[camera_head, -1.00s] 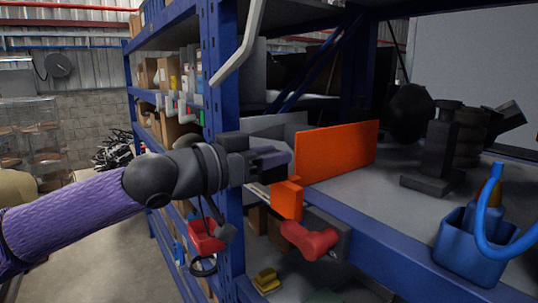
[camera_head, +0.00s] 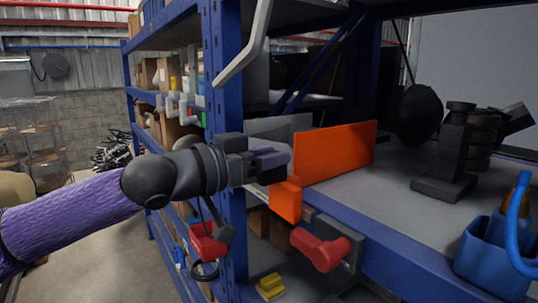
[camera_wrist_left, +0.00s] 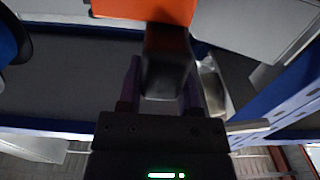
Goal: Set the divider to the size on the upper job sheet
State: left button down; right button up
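The divider (camera_head: 335,150) is an upright orange plate on the grey shelf, with an orange tab (camera_head: 286,200) hanging at the front edge. It also shows at the top of the left wrist view (camera_wrist_left: 145,9). My left gripper (camera_head: 272,158) is at the divider's near left end. In the left wrist view its purple fingers (camera_wrist_left: 161,90) lie on both sides of a dark block (camera_wrist_left: 168,55) below the orange part, and appear closed on it. I cannot make out a job sheet. My right gripper is not in view.
A red lever (camera_head: 322,250) sits on the shelf front below the divider. A blue post (camera_head: 226,60) stands close behind my left wrist. A dark stand (camera_head: 447,165) and a blue bin (camera_head: 490,258) are to the right. Bare shelf lies between divider and stand.

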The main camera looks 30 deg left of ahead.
pick_arm(q)
jog(key=shift+w+a, duration=0.2)
jog(key=shift+a, duration=0.2)
jog(key=c, duration=0.5)
grip_release()
jog(key=shift+s+d, duration=0.15)
jog(key=shift+d, duration=0.15)
jog(key=shift+c, duration=0.2)
jog(key=shift+o, duration=1.2)
jog(key=shift+a, duration=0.35)
jog(key=shift+d, duration=0.15)
jog(key=shift+s+f+b, duration=0.1)
jog(key=shift+s+b, duration=0.15)
jog(key=shift+b, duration=0.1)
jog(key=v, duration=0.9)
jog(key=shift+s+a+p, duration=0.1)
jog(key=shift+a+p, duration=0.2)
jog(key=shift+p, duration=0.05)
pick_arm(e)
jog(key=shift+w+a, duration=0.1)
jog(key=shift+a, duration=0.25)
